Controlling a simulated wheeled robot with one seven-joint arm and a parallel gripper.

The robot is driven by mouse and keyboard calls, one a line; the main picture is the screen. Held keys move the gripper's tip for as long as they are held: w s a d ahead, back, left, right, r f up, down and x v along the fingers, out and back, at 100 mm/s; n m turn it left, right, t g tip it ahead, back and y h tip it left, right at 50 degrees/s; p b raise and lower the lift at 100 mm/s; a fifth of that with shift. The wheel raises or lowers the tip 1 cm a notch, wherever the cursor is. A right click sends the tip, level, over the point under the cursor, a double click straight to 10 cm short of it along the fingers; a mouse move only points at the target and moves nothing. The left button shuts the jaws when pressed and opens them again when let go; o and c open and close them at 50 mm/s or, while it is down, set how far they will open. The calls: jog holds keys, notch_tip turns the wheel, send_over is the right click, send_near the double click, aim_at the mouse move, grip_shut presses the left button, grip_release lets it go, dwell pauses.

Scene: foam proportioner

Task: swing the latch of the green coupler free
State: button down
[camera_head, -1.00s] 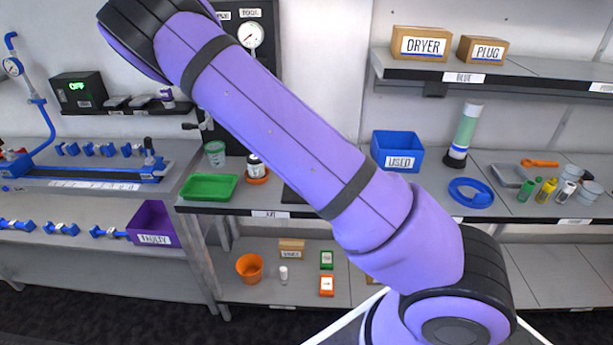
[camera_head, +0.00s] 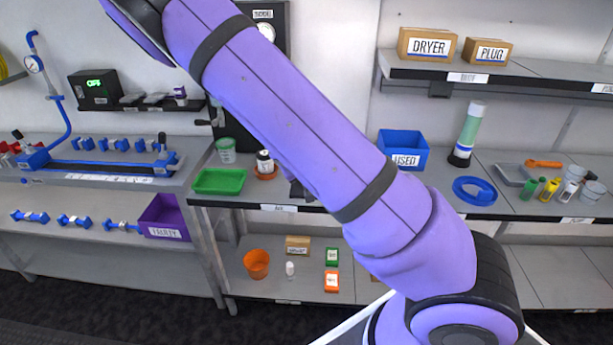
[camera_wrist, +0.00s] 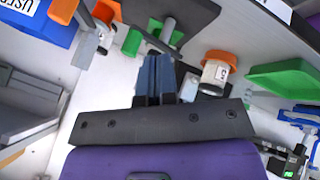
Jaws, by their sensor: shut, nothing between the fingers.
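In the wrist view, green parts (camera_wrist: 132,42) that look like the green coupler show just beyond my fingertips, beside a grey cylinder and a dark plate. I cannot make out the latch or its position. My gripper (camera_wrist: 157,60) is shut and empty, its blue-grey fingers together and pointing toward these parts. I cannot tell whether the fingertips touch them. In the head view my arm hides the gripper and the coupler.
Orange parts (camera_wrist: 105,12) lie left of the green ones. A green tray (camera_head: 219,181) and blue USED bin (camera_head: 403,148) sit on the bench.

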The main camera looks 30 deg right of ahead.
jog(key=v, duration=0.6)
jog(key=shift+s+d+r, duration=0.15)
jog(key=shift+s+r, duration=0.05)
jog(key=shift+s, duration=0.25)
jog(key=s+a+r+y, duration=0.3)
jog(key=s+r, duration=1.1)
jog(key=s+a+r+n+y, duration=0.1)
jog(key=s+a+r+y, duration=0.1)
jog(key=s+r, duration=1.1)
jog(key=shift+s+a+r+t+y, duration=0.3)
jog(key=shift+s+a+r+y, duration=0.1)
jog(key=shift+s+a, duration=0.2)
